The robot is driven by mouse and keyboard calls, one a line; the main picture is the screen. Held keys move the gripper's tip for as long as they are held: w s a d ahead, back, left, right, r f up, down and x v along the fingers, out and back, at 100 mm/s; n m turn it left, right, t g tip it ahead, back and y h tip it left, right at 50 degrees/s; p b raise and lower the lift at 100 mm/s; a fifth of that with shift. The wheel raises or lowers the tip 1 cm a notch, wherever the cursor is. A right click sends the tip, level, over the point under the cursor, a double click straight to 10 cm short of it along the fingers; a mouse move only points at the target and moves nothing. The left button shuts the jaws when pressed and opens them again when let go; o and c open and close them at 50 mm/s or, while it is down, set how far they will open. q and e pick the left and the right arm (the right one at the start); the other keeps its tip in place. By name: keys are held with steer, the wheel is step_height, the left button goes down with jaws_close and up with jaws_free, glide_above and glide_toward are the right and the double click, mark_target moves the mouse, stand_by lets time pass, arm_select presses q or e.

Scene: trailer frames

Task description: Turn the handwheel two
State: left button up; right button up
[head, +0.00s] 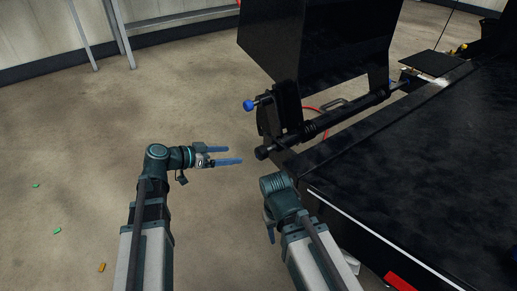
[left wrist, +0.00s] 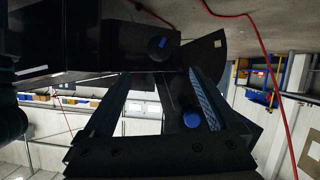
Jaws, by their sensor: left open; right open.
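No full wheel rim is clear in either view. What shows is a dark mechanism with a blue knob (head: 249,105) on a short rod, at the end of the black trailer frame (head: 350,118). A dark rounded bar end (head: 262,153) sticks out below it. My left gripper (head: 230,156) is open and empty, pointing right, a short gap left of that bar end. In the left wrist view its spread fingers (left wrist: 163,75) frame a blue knob (left wrist: 192,119), with no contact clear.
The dark trailer bed (head: 430,170) fills the right side, close to my right arm. A tall black panel (head: 315,40) stands behind the mechanism. A red cable (head: 318,111) runs near it. The floor at left is open, with small green and orange pieces.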

mark_target(257, 153)
arm_select(q)
steer(key=b+x, duration=0.4)
steer(key=x, duration=0.8)
steer(key=shift+w+f+b, duration=0.15)
steer(key=shift+f+b, duration=0.1)
steer(key=shift+b, duration=0.15)
steer(key=shift+x, duration=0.75)
steer(key=shift+r, duration=0.15)
